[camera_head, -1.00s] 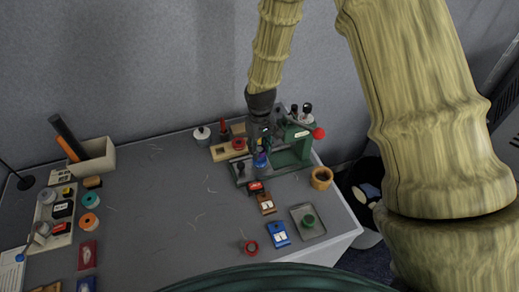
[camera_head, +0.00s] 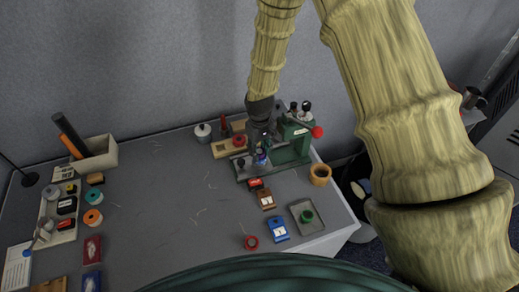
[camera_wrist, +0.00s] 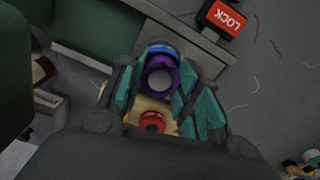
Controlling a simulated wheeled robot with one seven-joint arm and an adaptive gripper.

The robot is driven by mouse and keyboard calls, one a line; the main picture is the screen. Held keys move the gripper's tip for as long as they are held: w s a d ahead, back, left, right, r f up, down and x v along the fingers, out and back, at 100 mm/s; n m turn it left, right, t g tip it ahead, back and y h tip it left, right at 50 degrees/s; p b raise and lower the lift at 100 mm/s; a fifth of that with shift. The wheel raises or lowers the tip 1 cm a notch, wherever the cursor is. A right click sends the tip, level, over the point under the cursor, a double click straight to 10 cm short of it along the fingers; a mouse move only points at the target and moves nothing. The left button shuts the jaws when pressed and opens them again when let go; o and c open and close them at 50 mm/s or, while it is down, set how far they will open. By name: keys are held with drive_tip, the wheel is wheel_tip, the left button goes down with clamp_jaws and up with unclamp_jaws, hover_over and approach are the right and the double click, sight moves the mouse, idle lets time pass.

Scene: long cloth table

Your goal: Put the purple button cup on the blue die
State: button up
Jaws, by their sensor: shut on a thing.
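The purple button cup (camera_wrist: 161,76) is a ring-like cup between the teal finger pads of my gripper (camera_wrist: 160,84) in the wrist view. My gripper is shut on it. The blue die (camera_wrist: 161,48) shows as a blue rim just beyond the cup, mostly hidden by it. I cannot tell whether cup and die touch. In the head view my gripper (camera_head: 262,150) is low at the green press (camera_head: 290,142), with a small purple patch of the cup (camera_head: 262,158) at its tip.
A red LOCK block (camera_wrist: 225,17) lies beside the press base. A red button cup (camera_wrist: 152,122) sits on a wooden holder close to my fingers. The press's red-knobbed lever (camera_head: 317,132) rises to the right. A wooden cup (camera_head: 320,174) stands right of the press.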

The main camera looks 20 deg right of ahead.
sight(259, 152)
drive_tip(key=shift+s+f, duration=0.1)
drive_tip(key=shift+f, duration=0.1)
drive_tip(key=shift+s+f+b, duration=0.3)
drive_tip(key=shift+f, duration=0.1)
drive_tip(key=o, duration=0.9)
drive_tip(key=shift+f, duration=0.1)
drive_tip(key=shift+c, duration=0.2)
drive_tip(key=shift+o, duration=0.4)
drive_tip(key=shift+w+f, duration=0.25)
drive_tip(key=shift+r, duration=0.2)
drive_tip(key=shift+r, duration=0.15)
drive_tip(key=shift+w+r+p, duration=0.15)
drive_tip(key=shift+r+p, duration=0.25)
drive_tip(key=shift+r, duration=0.25)
drive_tip(key=shift+w+r+b, duration=0.1)
drive_tip(key=shift+r+b, duration=0.05)
drive_tip(key=shift+b, duration=0.15)
wheel_tip(259, 152, up, 12)
drive_tip(key=b, duration=0.3)
drive_tip(key=shift+b, duration=0.3)
